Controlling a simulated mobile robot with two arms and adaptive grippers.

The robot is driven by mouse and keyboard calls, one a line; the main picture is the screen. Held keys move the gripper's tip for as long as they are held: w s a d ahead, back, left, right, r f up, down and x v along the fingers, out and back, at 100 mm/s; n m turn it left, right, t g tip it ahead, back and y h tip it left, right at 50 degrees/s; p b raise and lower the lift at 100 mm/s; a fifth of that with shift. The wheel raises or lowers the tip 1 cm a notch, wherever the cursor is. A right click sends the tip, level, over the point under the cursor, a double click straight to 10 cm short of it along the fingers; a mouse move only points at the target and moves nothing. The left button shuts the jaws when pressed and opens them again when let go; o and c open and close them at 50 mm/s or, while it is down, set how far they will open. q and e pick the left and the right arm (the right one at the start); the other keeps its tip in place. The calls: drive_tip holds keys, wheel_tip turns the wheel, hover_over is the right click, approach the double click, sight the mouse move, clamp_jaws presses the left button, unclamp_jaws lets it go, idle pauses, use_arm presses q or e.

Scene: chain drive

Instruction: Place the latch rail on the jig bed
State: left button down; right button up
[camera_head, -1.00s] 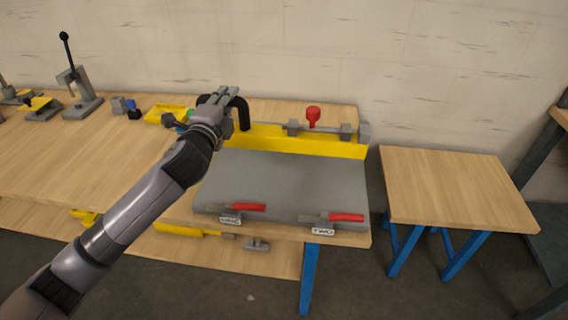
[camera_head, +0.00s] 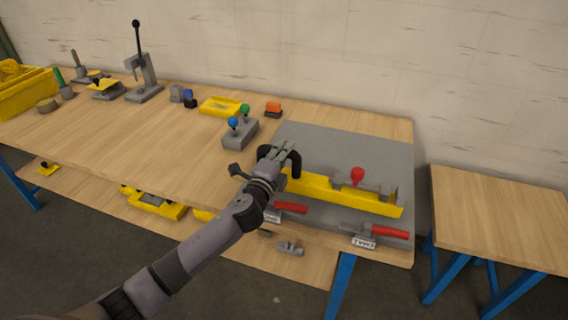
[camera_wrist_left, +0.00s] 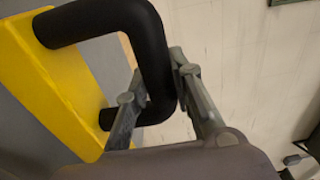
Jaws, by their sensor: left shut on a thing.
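The latch rail (camera_head: 325,193) is a long yellow bar with a black handle (camera_head: 296,166) at its left end and a red knob (camera_head: 357,175) on a grey latch bar. It lies across the front half of the grey jig bed (camera_head: 345,148) in the head view. I cannot tell whether it touches the bed. My left gripper (camera_head: 282,152) is shut on the black handle. In the left wrist view the fingers (camera_wrist_left: 160,95) close around the handle, and the yellow rail (camera_wrist_left: 45,75) shows at left. My right gripper is not in view.
Two red-handled clamps (camera_head: 291,208) (camera_head: 389,231) sit along the bed's front edge. A grey block with blue and green knobs (camera_head: 240,133) stands left of the bed, with an orange-topped block (camera_head: 273,109) behind. A separate small table (camera_head: 500,220) stands to the right.

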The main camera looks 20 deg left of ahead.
use_arm(q)
wheel_tip(320, 180, down, 3)
drive_tip(key=shift+b, duration=0.4)
drive_tip(key=c, duration=1.4)
unclamp_jaws()
drive_tip(key=shift+f, duration=0.1)
drive_tip(key=s, duration=1.2)
drive_tip(key=shift+a+b, duration=0.45)
